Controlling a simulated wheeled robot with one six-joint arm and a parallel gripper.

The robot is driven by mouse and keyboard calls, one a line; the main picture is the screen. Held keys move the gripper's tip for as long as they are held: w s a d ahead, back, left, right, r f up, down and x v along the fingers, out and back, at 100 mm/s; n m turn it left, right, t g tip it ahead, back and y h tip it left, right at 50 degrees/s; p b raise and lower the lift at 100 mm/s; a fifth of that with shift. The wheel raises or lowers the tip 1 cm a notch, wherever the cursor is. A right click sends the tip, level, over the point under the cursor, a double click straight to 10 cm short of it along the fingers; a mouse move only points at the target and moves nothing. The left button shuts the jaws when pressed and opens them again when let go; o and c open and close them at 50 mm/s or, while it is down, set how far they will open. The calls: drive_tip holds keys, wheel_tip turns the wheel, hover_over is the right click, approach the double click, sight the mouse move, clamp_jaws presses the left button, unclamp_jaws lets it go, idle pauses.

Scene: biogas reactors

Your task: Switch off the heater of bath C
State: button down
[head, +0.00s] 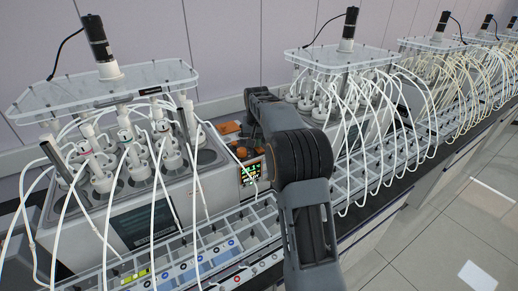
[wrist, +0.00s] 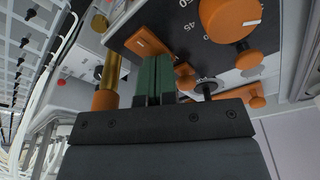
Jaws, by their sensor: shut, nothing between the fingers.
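In the wrist view, my gripper (wrist: 154,62) has its dark green fingers together with nothing between them. The fingertips are close to an orange plate-like part (wrist: 147,40) on a dark control panel (wrist: 188,28); I cannot tell if they touch it. A large orange dial knob (wrist: 230,18) with printed numbers around it is right of the fingers. No letter naming bath C is readable.
Smaller orange knobs (wrist: 249,59) and a brass post with an orange base (wrist: 106,92) are close around the fingers. In the head view, a bath with bottles and white tubes (head: 140,160) stands left, and another (head: 345,75) behind my arm. A rack (head: 210,248) runs along the front.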

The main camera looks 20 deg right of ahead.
drive_tip(key=shift+f, duration=0.1)
wheel_tip(320, 180, up, 5)
drive_tip(key=p, duration=0.4)
drive_tip(key=shift+f, duration=0.15)
drive_tip(key=shift+r+p, duration=0.6)
drive_tip(key=shift+r, duration=0.55)
